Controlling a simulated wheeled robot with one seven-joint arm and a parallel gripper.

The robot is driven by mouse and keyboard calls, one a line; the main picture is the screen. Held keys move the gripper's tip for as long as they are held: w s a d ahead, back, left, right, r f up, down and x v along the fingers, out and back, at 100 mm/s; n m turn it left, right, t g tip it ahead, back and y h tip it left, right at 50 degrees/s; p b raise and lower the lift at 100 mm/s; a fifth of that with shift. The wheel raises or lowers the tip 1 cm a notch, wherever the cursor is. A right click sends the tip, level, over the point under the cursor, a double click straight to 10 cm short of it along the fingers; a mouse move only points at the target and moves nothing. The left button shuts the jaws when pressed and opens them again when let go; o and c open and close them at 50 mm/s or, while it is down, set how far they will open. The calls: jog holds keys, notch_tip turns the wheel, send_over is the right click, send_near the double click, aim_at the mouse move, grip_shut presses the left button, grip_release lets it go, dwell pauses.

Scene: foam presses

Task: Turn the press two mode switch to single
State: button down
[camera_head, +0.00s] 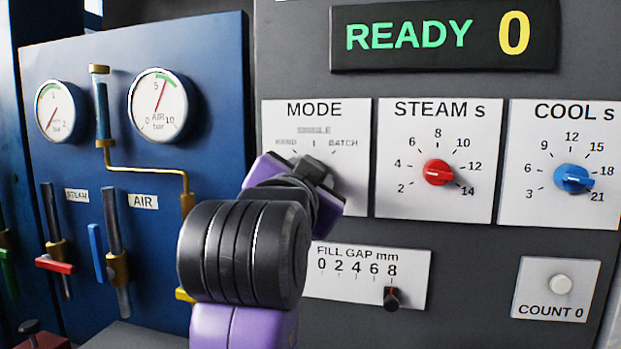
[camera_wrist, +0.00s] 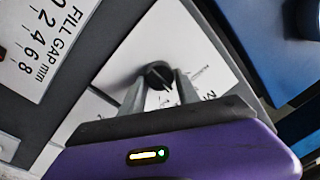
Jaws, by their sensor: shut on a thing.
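The mode switch panel (camera_head: 353,185) has marks for hand, single and batch, with single at the top. My gripper (camera_head: 310,172) reaches up to the panel and covers most of the switch in the head view. In the wrist view the dark round mode knob (camera_wrist: 157,74) sits between the two grey fingertips of my gripper (camera_wrist: 160,90), which are shut on it. A thin light line shows on the knob's face. I cannot tell for certain which mark the knob points to.
The red steam knob (camera_head: 438,172) and blue cool knob (camera_head: 573,179) are to the right. The fill gap slider (camera_head: 391,299) stands at 8, below the mode panel. A white count button (camera_head: 559,284) is lower right. Gauges and valve levers are on the blue panel (camera_head: 230,60) at left.

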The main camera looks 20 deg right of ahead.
jog(key=c, duration=0.9)
grip_release()
jog(key=b+v, duration=0.1)
jog(key=v, duration=0.7)
